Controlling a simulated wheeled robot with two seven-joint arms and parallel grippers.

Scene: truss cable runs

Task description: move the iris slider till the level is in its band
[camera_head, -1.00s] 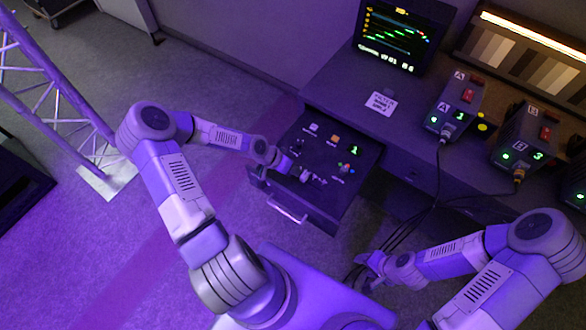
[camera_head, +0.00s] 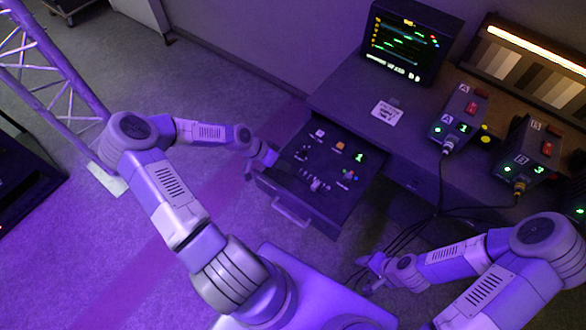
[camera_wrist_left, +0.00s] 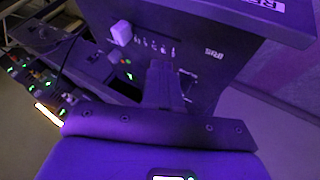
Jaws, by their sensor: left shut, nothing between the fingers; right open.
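The dark control panel (camera_head: 300,203) is a pulled-out drawer with small knobs, lit buttons and a green figure 1. A pale control (camera_head: 317,186) stands near its front edge; I cannot tell whether it is the iris slider. The monitor (camera_head: 411,42) shows short green traces at several heights; its band is too small to make out. My left gripper (camera_head: 268,158) is shut and empty at the panel's left edge. In the left wrist view its fingers (camera_wrist_left: 162,84) appear in front of the panel face, hiding part of it. My right gripper (camera_head: 370,264) is open, low at the right, away from the panel.
Camera control boxes A (camera_head: 459,118) and B (camera_head: 527,150) stand on the desk at the right, with cables hanging down. A white note (camera_head: 387,112) lies on the desk. A truss (camera_head: 55,85) stands at the left.

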